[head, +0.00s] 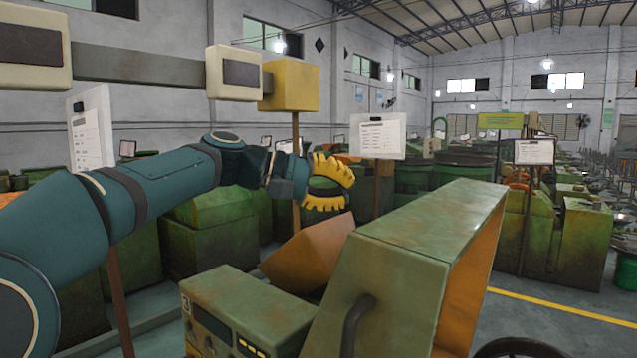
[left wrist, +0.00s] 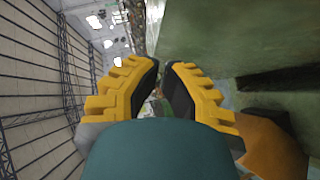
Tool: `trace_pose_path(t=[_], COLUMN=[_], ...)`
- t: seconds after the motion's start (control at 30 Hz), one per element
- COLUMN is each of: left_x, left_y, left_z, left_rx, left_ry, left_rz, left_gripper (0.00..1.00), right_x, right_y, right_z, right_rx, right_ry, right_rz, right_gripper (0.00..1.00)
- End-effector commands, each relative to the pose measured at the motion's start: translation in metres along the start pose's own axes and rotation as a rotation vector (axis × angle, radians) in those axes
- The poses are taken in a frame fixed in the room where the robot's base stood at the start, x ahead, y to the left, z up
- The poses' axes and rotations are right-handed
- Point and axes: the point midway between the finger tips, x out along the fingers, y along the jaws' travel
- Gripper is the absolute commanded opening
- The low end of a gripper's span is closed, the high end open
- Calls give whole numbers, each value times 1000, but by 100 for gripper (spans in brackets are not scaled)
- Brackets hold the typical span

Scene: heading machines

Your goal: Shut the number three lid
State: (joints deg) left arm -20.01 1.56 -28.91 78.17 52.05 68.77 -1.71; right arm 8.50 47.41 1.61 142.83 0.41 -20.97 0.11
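The number three machine (head: 245,310) is a worn green housing with a "3" on its front corner, at the bottom of the head view. Its large green lid (head: 410,245) stands raised, with an orange inner side facing right and a dark curved handle (head: 355,325) on the near face. My left gripper (head: 330,182), with yellow ribbed fingers, is in the air behind and left of the lid's top. It is open and empty; the left wrist view shows a gap between the fingers (left wrist: 163,75). A green surface, probably the lid (left wrist: 240,40), fills that view's upper right. My right gripper is out of view.
An orange sloped part (head: 310,250) lies between the housing and the lid. A sign on a post (head: 378,136) stands behind my left gripper, and a yellow box (head: 290,86) on a post to its left. Open floor with a yellow line (head: 560,307) lies right.

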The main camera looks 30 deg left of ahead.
Motion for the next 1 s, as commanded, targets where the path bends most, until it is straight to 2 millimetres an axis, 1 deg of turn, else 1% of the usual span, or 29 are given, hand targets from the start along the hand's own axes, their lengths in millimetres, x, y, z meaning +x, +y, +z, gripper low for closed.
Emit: trace_pose_path(t=[0.03,0.17,0.2,0.33,0.5,0.87,1.0], left_x=[12,35,38,50,57,58,63], left_y=[0,0,1,1,0,0,1], left_z=[1,1,8,20,28,29,30], left_rx=[0,0,1,0,0,0,5], left_ry=[-5,-4,-3,-2,0,1,0], left_rz=[-1,-1,2,2,1,-1,-6], left_gripper=[0,0,0,0,0,0,0], right_x=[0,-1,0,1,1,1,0], right_y=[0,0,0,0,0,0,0], right_z=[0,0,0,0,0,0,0], right_rx=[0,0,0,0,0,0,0], right_ry=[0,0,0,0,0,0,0], right_rz=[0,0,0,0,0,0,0], right_gripper=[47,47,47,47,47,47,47])
